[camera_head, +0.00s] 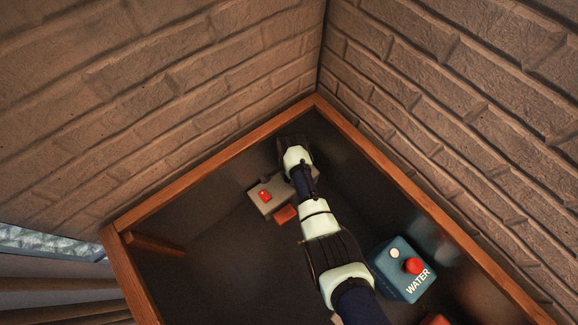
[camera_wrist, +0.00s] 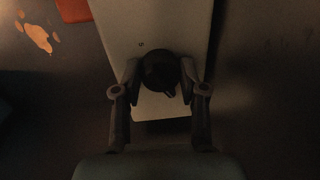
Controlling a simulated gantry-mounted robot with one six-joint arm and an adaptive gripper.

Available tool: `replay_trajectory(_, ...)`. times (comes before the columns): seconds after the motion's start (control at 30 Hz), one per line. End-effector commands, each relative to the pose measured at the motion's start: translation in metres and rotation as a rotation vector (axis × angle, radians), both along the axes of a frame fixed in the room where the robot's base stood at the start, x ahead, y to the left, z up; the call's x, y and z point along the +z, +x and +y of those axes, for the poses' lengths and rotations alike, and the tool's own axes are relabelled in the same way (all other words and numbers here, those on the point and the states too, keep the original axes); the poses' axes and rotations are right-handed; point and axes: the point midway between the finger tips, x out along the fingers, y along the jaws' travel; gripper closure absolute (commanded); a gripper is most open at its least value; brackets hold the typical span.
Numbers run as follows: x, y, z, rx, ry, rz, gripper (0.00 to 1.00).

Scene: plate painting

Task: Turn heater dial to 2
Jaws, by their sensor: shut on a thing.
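The heater dial (camera_wrist: 159,72) is a dark round knob on a pale heater panel (camera_wrist: 151,22). It shows in the wrist view, with a small pointer near its lower right edge. A small dark mark sits on the panel up and left of the dial; I cannot read it for sure. My gripper (camera_wrist: 160,78) has one finger on each side of the dial and is shut on it. In the head view the grey heater box (camera_head: 256,200) with a red lit switch (camera_head: 265,196) lies beneath my arm, which hides the dial there.
A blue WATER box (camera_head: 401,270) with a red button (camera_head: 414,266) stands to the right of my arm. An orange-red block (camera_head: 286,214) lies by the heater box. Wooden edging (camera_head: 215,163) and brick walls (camera_head: 430,90) close in the far corner. The dark surface left of my arm is mostly clear.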

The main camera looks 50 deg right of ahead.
Motion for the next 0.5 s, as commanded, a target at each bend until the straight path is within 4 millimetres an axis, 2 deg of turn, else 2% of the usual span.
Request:
replay_trajectory(0.43, 0.0000, 0.0000, -0.0001, -0.010, 0.000, 0.000, 0.93)
replay_trajectory(0.47, 0.0000, -0.0001, -0.0002, -0.010, 0.000, 0.000, 0.55)
replay_trajectory(0.5, 0.0000, -0.0001, -0.0002, -0.010, 0.001, 0.000, 0.48)
